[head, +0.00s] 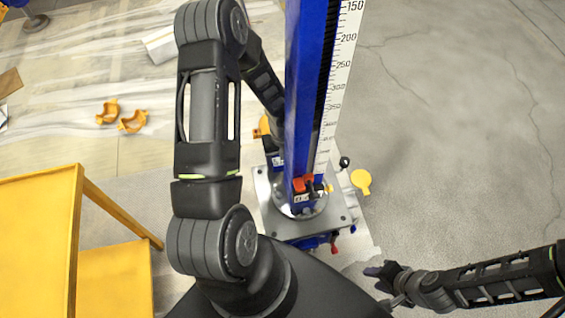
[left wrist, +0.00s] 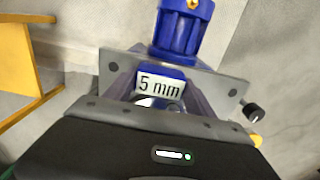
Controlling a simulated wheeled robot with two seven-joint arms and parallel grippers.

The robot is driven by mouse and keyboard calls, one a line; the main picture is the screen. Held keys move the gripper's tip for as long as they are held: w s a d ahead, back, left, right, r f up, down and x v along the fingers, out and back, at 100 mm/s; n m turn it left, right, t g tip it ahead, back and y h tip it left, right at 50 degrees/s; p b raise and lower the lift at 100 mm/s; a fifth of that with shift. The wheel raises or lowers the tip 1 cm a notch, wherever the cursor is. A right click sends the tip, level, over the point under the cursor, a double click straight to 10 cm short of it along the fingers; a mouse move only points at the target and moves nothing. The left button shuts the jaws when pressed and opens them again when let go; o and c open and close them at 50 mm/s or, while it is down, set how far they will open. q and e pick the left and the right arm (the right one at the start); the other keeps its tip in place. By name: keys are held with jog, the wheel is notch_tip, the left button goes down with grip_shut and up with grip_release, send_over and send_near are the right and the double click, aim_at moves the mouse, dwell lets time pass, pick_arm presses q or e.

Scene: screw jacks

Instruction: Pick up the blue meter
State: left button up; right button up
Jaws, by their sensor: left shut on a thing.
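The blue meter (left wrist: 161,85) shows in the left wrist view as a blue body with a white "5 mm" face, above a grey metal plate. My left gripper (left wrist: 158,101) is shut on it, with a greyish-purple finger on either side. In the head view the left gripper's tips are mostly hidden behind the tall blue column. My right gripper (head: 376,271) shows small at the lower middle of the head view, apart from the plate; its fingers are too small to tell open from shut.
The blue column (head: 302,90) with a white scale rises over the metal plate (head: 330,222). A black knob (head: 345,162) and a yellow tab (head: 361,181) stick out beside the plate. Orange brackets (head: 133,121) lie on the floor at left, near a yellow frame (head: 40,215). Floor at right is clear.

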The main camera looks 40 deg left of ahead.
pick_arm(q)
jog(key=c, duration=0.9)
notch_tip(320, 180, up, 10)
jog(key=shift+p, duration=0.85)
jog(key=shift+c, duration=0.2)
